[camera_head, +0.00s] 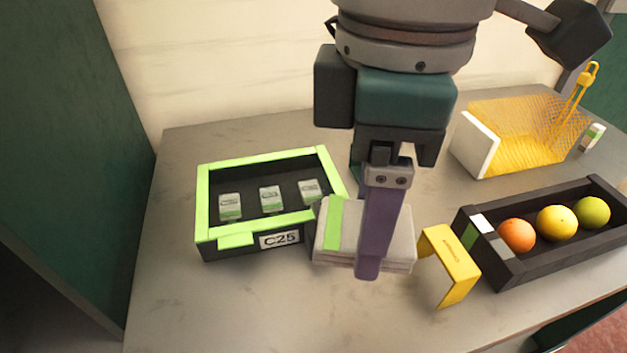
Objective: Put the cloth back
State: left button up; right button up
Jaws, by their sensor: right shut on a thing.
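A folded grey cloth (340,235) with a green stripe is at the middle of the table, just right of the green-rimmed crate. My right gripper (370,245) points down and is shut on the cloth. One purple finger runs down the near side of the cloth; the other finger is mostly hidden behind it. I cannot tell whether the cloth touches the table or hangs just above it. My left gripper is not in view.
The black crate with a green rim (208,231), labelled C25, holds several small labelled items. A yellow bracket-shaped sign (452,262) stands right of the cloth. A black tray (548,262) holds three fruits. A yellow mesh basket (520,135) is behind. The front left table is clear.

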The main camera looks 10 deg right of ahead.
jog(key=b, duration=0.2)
send_over(348, 321)
notch_tip(348, 321, down, 12)
jog(key=shift+f, duration=2.1)
jog(key=shift+b, duration=0.3)
